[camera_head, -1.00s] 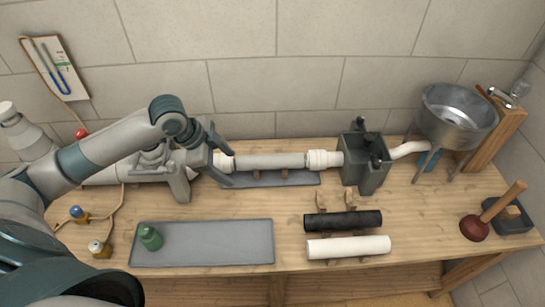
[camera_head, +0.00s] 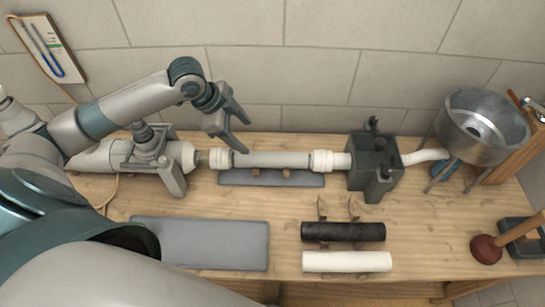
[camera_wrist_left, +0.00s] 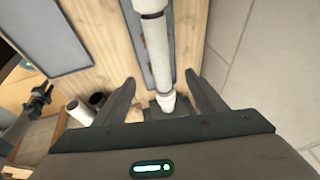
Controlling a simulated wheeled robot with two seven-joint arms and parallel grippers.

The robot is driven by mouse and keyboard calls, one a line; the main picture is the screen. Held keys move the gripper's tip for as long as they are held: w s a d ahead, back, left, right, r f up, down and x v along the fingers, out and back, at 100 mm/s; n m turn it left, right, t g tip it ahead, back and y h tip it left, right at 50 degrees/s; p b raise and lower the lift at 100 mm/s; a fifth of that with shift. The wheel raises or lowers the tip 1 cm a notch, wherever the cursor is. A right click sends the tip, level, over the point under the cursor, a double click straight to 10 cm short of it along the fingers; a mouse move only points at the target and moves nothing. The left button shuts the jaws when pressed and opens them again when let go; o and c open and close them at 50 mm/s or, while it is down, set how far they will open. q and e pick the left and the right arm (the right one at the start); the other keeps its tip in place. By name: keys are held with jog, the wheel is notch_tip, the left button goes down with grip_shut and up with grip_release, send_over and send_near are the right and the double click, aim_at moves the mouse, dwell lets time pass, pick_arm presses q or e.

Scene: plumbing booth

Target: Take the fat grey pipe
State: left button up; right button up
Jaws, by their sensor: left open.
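The fat grey pipe (camera_head: 271,160) lies level along the back of the bench, set between two white couplings (camera_head: 220,159) (camera_head: 322,160). It also shows in the left wrist view (camera_wrist_left: 157,45), running up from between the fingers. My left gripper (camera_head: 240,134) is open and empty. Its fingers are over the left end of the pipe, apart from it as far as I can tell. In the left wrist view the open fingers (camera_wrist_left: 160,80) stand either side of the pipe line. A dark shape at the left wrist view's left edge (camera_wrist_left: 38,98) may be my right gripper; its jaws are unclear.
A dark grey trap box (camera_head: 374,166) and a metal basin (camera_head: 480,125) stand at the right. A black pipe (camera_head: 343,231) and a white pipe (camera_head: 347,262) lie in front. A grey tray (camera_head: 215,243) lies front left. The plunger (camera_head: 500,243) is at far right.

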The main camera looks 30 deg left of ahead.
pick_arm(q)
jog(key=p, duration=0.4)
send_near(269, 156)
jog(key=x, duration=0.5)
jog(key=shift+a+f, duration=0.25)
jog(key=shift+f, duration=0.05)
jog(key=shift+w+f, duration=0.1)
jog(key=shift+f, duration=0.15)
pick_arm(e)
notch_tip(269, 156, up, 4)
jog(key=shift+s+r, duration=0.1)
pick_arm(q)
jog(key=shift+d, duration=0.1)
pick_arm(e)
jog(key=shift+r, duration=0.1)
pick_arm(q)
jog(key=shift+w+d+f+p, duration=0.25)
jog(key=shift+d+f+p, duration=0.15)
jog(key=shift+p, duration=0.3)
jog(key=p+x, duration=0.1)
jog(key=x, duration=0.1)
jog(key=shift+w+d+f, duration=0.2)
jog(key=shift+f, duration=0.1)
jog(key=shift+w+d+f+p, duration=0.15)
jog(key=shift+f+p, duration=0.25)
jog(key=shift+f, duration=0.2)
pick_arm(e)
notch_tip(269, 156, up, 3)
jog(key=shift+f, duration=0.1)
